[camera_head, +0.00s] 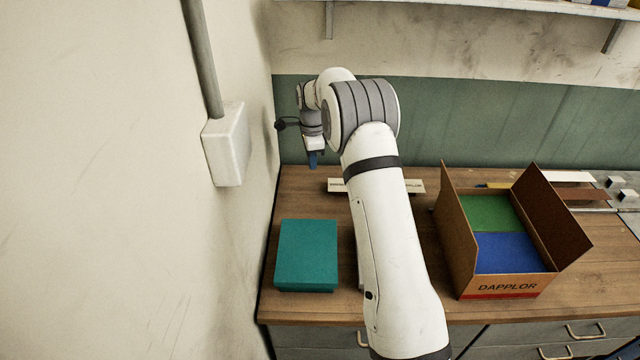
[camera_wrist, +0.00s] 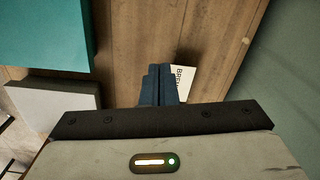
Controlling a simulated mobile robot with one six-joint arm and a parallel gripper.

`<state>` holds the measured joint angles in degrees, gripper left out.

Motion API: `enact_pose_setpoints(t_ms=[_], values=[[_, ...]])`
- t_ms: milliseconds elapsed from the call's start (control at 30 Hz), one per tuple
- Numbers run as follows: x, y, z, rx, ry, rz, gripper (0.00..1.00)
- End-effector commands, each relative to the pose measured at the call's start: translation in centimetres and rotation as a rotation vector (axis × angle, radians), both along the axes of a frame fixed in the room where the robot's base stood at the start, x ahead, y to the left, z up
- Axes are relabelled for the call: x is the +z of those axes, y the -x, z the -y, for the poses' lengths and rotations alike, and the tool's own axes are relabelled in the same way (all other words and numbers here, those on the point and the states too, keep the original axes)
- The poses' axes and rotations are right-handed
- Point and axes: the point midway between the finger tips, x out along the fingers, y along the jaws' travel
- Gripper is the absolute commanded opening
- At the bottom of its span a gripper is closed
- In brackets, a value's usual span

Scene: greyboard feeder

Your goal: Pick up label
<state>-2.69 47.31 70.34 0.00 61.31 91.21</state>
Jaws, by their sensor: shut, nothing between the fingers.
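A white label (camera_wrist: 182,82) with dark print lies on the wooden bench, partly hidden behind my fingers in the wrist view. In the head view a white printed strip (camera_head: 338,185) shows left of my arm, and another white printed piece (camera_head: 414,186) shows right of it. My arm covers the space between, so I cannot tell whether they are one piece. My gripper (camera_head: 312,160) is above the back left of the bench, pointing down, with blue fingers. In the wrist view the fingers (camera_wrist: 160,84) are together and empty, in front of the label's left part.
A teal box (camera_head: 307,254) sits on the bench's front left. An open cardboard box (camera_head: 507,287) holding green and blue items stands to the right. A grey wall box (camera_head: 225,145) and conduit are at left. A shelf (camera_head: 450,8) hangs above. Bare bench lies around the label.

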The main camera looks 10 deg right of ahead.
Motion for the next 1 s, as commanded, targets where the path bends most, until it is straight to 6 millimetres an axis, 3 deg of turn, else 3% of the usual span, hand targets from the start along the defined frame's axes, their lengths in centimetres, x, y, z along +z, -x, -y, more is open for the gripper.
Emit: enact_pose_setpoints(t_ms=[200,467,833,1000], values=[[-2.8,-1.9,-0.4,-0.12,-0.001,-0.017,0.0],[-5.5,-2.0,-0.4,-0.139,0.0,-0.022,0.0],[-13.2,-2.0,-0.3,-0.138,0.0,-0.022,0.0],[-12.9,-1.8,2.4,-0.14,-0.001,-0.018,0.0]])
